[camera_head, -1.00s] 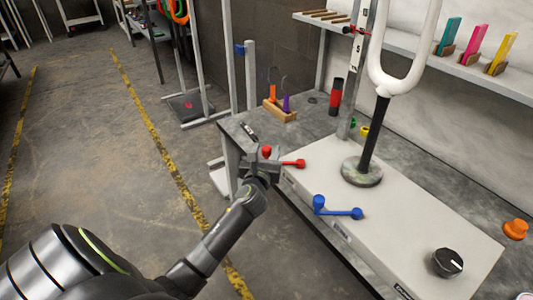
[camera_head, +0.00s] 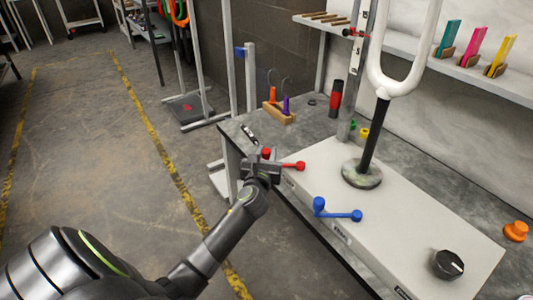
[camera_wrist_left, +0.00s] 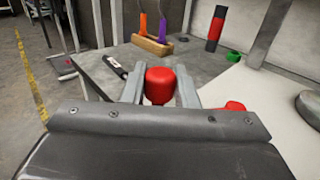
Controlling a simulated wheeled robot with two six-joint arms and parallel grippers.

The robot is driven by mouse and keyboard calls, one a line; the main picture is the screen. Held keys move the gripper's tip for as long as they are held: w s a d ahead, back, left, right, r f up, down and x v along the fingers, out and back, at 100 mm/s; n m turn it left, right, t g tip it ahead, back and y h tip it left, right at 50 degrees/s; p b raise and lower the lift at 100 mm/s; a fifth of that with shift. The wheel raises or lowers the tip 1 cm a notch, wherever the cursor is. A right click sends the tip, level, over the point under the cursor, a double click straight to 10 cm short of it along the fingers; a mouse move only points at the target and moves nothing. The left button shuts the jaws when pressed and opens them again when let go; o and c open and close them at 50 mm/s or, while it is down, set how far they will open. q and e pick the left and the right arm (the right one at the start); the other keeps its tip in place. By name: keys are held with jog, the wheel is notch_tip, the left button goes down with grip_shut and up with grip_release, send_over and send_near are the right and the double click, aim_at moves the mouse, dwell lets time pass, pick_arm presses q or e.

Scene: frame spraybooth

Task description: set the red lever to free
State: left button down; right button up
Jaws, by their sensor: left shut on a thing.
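The red lever (camera_head: 300,166) is at the left end of the white box on the bench. One red knob shows to the right of my left gripper (camera_head: 264,156), and its red grip end (camera_head: 266,152) sits at the jaws. In the left wrist view the red grip (camera_wrist_left: 160,86) stands between the two grey fingers of my left gripper (camera_wrist_left: 160,88), which is shut on it. Another red part of the lever (camera_wrist_left: 232,106) shows just right of the fingers. The lever's shaft and any label by it are hidden by the gripper. My right gripper is not in view.
A blue lever (camera_head: 338,209) and a black dial (camera_head: 447,263) are on the same white box (camera_head: 400,225). A black post on a round base (camera_head: 361,172) stands behind them. A wooden block with tools (camera_head: 279,111) and a red-black cylinder (camera_head: 335,97) stand farther back.

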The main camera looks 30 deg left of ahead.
pick_arm(q)
jog(key=shift+s+d+n+g+y, duration=0.5)
jog(key=shift+n+y, duration=0.15)
jog(key=shift+y, duration=0.25)
jog(key=shift+s+d+n+g+y, duration=0.35)
jog(key=shift+s+n+g+y, duration=0.25)
jog(key=shift+y, duration=0.3)
jog(key=shift+s+d+n+g+y, duration=0.4)
jog(key=shift+d+n+g+y, duration=0.25)
jog(key=shift+n+g+y, duration=0.35)
jog(key=shift+s+d+n+g+y, duration=0.4)
jog(key=shift+d+n+g+y, duration=0.2)
jog(key=shift+n+g+y, duration=0.35)
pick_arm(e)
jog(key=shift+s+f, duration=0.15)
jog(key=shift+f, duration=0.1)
pick_arm(q)
jog(key=c, duration=1.2)
grip_release()
jog(key=shift+o, duration=0.2)
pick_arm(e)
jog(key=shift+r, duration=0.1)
